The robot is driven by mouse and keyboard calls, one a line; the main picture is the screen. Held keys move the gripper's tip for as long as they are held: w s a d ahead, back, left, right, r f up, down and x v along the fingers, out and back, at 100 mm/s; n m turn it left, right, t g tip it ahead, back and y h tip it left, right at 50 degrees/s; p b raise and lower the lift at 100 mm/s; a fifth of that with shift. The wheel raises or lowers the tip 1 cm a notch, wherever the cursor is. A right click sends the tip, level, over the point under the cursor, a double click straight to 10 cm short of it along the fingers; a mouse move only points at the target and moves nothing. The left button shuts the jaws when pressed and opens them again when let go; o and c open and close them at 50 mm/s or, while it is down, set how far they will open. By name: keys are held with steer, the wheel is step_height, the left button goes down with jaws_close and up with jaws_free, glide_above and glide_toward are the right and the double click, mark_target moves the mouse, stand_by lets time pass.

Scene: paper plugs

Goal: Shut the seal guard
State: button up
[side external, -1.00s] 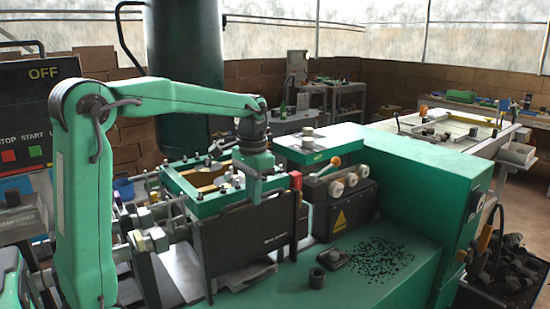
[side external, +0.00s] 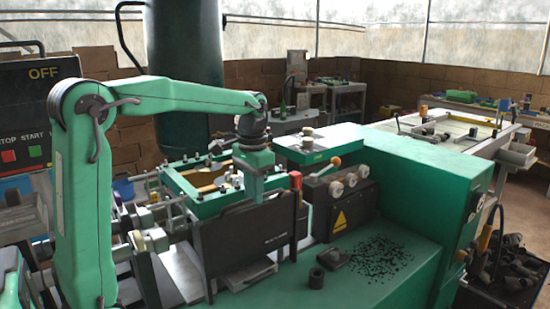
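A dark flat panel (side external: 250,240) with small pale lettering, which I take to be the seal guard, stands steeply along the front side of the green rectangular frame (side external: 205,211). The lettering is too small to read. A red-tipped handle (side external: 295,180) is at the panel's right end. My gripper (side external: 258,190) points down at the panel's upper edge, near the frame's front right corner. I cannot tell whether it touches the panel. Its fingers are small and partly merged with the parts behind, so their opening is unclear.
A dark box with pale knobs and a yellow warning sign (side external: 340,220) stands right of the panel. A short dark cylinder (side external: 317,278), a small dark block (side external: 335,258) and scattered black bits (side external: 380,258) lie on the green deck (side external: 290,295). A tall green machine housing (side external: 430,165) rises at right.

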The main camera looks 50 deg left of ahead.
steer(key=shift+r, duration=3.25)
steer(key=s+d+f+t, duration=0.2)
steer(key=s+d+f, duration=0.2)
steer(key=s, duration=0.4)
steer(key=s+d+f+t, duration=0.3)
steer(key=s+d+f, duration=0.2)
steer(key=s, duration=0.3)
steer(key=shift+d+t, duration=0.3)
steer(key=shift+d, duration=0.25)
